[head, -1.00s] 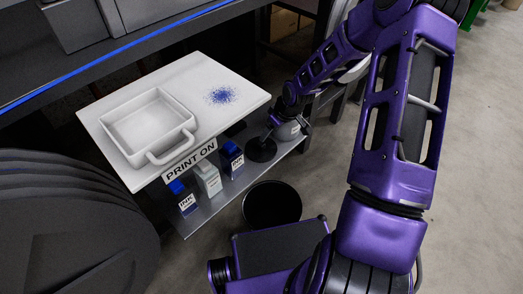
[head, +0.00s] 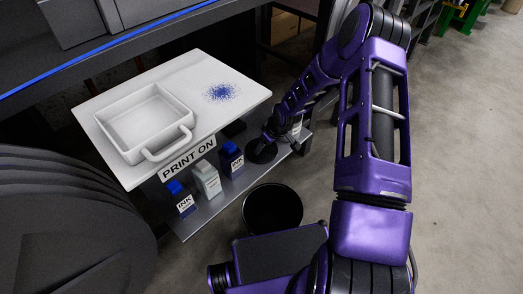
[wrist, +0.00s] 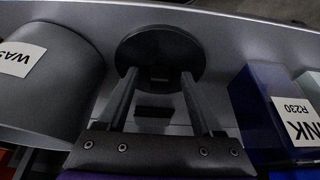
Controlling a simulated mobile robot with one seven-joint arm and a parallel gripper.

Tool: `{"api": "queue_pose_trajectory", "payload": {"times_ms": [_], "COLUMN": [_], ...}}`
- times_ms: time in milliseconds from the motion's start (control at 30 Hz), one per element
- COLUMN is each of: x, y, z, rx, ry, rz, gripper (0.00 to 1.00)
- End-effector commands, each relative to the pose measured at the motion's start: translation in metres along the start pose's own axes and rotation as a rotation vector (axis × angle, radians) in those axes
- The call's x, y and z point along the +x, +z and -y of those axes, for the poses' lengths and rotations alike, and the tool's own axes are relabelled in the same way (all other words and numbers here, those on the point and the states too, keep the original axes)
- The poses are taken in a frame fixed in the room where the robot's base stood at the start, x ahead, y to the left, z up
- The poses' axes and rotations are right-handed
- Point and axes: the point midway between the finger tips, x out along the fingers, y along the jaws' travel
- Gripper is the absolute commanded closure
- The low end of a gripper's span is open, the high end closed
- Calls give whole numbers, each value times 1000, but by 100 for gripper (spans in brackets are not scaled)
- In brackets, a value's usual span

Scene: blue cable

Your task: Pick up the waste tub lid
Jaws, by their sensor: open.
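The waste tub lid is a dark round disc (wrist: 160,42) with a small raised block-like handle, seen in the wrist view. In the head view the lid (head: 261,151) lies on the lower shelf's right part. My gripper (wrist: 159,75) is open, its two fingers apart on either side of the handle; I cannot tell whether they touch it. In the head view my gripper (head: 268,137) is small and dark over the lid. The grey waste tub (wrist: 50,90), its label partly cut off, stands left of the lid in the wrist view.
An ink box (wrist: 275,115) stands close right of my gripper in the wrist view. Ink bottles (head: 207,180) line the lower shelf. Above it, the white top (head: 180,70) carries a white tray (head: 139,147) and a blue ink stain (head: 220,92).

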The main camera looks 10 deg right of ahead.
Motion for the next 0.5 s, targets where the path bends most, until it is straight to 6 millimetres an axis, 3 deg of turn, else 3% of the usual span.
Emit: {"api": "queue_pose_trajectory", "payload": {"times_ms": [100, 433, 500], "x": [0, -1, -1], "y": [0, 0, 0], "z": [0, 0, 0], "rx": [0, 0, 0], "ry": [0, 0, 0], "rz": [0, 0, 0], "gripper": [36, 96, 100]}}
